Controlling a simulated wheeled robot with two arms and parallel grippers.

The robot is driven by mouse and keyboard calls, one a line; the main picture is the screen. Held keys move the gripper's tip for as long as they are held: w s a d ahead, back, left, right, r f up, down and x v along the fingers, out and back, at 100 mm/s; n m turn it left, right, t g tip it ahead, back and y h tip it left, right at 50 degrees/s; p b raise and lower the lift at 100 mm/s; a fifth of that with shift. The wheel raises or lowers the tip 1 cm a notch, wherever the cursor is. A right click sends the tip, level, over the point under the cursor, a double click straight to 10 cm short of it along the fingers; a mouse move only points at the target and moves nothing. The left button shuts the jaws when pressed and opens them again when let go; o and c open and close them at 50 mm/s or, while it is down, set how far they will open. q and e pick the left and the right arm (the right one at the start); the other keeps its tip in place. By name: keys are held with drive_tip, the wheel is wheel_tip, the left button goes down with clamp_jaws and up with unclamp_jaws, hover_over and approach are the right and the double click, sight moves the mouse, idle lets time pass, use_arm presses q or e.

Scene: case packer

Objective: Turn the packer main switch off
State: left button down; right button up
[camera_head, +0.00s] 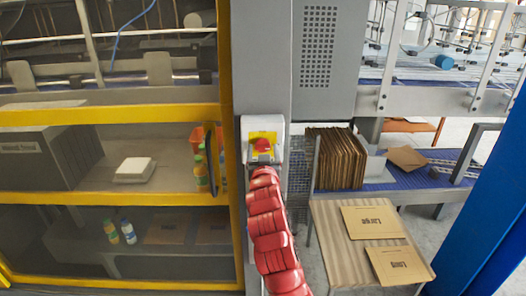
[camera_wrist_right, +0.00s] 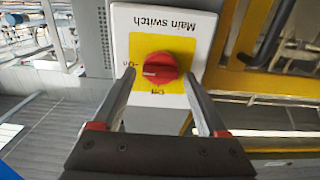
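The main switch is a red rotary knob (camera_wrist_right: 160,68) on a yellow plate in a white box (camera_wrist_right: 200,35). The box reads "Main switch", upside down in the right wrist view. The knob's bar lies across the picture, with its pale mark toward "On" at the left; "Off" is below it. In the head view the knob (camera_head: 262,144) is on the grey column. My right gripper (camera_wrist_right: 159,76) is open, its fingertips on either side of the knob with visible gaps. In the head view my red arm covers most of that gripper. My left gripper is not in view.
A yellow-framed glazed machine (camera_head: 110,113) stands left of the switch. To the right are a stack of flat cartons (camera_head: 335,158), a ribbed table (camera_head: 335,240) with cardboard sheets, and a blue conveyor (camera_head: 400,185). A blue post (camera_head: 490,210) rises at far right.

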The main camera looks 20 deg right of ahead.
drive_tip(key=c, duration=1.1)
